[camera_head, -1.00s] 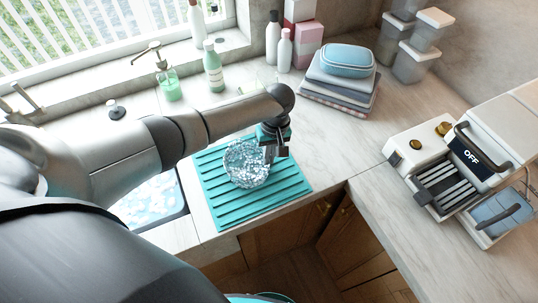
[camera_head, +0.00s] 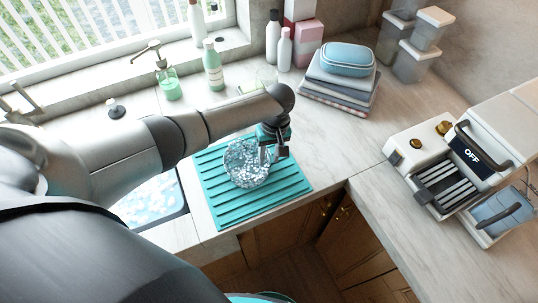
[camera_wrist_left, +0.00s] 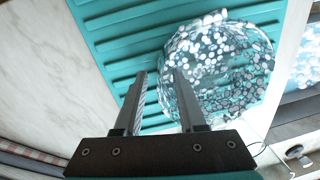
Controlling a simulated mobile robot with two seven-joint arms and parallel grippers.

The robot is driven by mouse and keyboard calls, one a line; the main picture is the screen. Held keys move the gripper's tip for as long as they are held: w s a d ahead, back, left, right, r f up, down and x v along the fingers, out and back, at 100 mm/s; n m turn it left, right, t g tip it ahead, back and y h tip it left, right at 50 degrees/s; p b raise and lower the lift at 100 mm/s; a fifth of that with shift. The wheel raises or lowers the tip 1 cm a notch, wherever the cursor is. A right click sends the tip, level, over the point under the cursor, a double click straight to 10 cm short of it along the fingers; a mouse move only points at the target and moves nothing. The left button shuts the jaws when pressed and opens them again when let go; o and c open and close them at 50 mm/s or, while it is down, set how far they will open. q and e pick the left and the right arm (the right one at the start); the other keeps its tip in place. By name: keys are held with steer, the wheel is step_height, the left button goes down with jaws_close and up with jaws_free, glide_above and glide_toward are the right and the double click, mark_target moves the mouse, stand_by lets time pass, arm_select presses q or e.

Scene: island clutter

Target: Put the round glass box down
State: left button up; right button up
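The round glass box (camera_head: 246,163) is clear and sparkling and rests on the teal ribbed mat (camera_head: 222,211) beside the sink. In the left wrist view the box (camera_wrist_left: 232,75) is at the upper right, over the mat (camera_wrist_left: 112,45). My left gripper (camera_head: 271,158) is at the right side of the box. In the left wrist view its two fingers (camera_wrist_left: 157,80) stand apart, with mat and the box's near edge showing between them. The right finger overlaps the box in the picture; I cannot tell whether it touches. My right gripper is not in view.
The sink (camera_head: 152,203) lies left of the mat. Bottles, including a green one (camera_head: 213,70), stand behind. Folded cloths (camera_head: 340,88) hold a blue case (camera_head: 347,60). A white appliance (camera_head: 450,175) is at the right. Counter between mat and cloths is clear.

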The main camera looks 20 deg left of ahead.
arm_select(q)
step_height(320, 180, up, 15)
steer(key=w+d+p, duration=0.1)
stand_by(0.5)
steer(key=shift+d, duration=0.1)
stand_by(0.3)
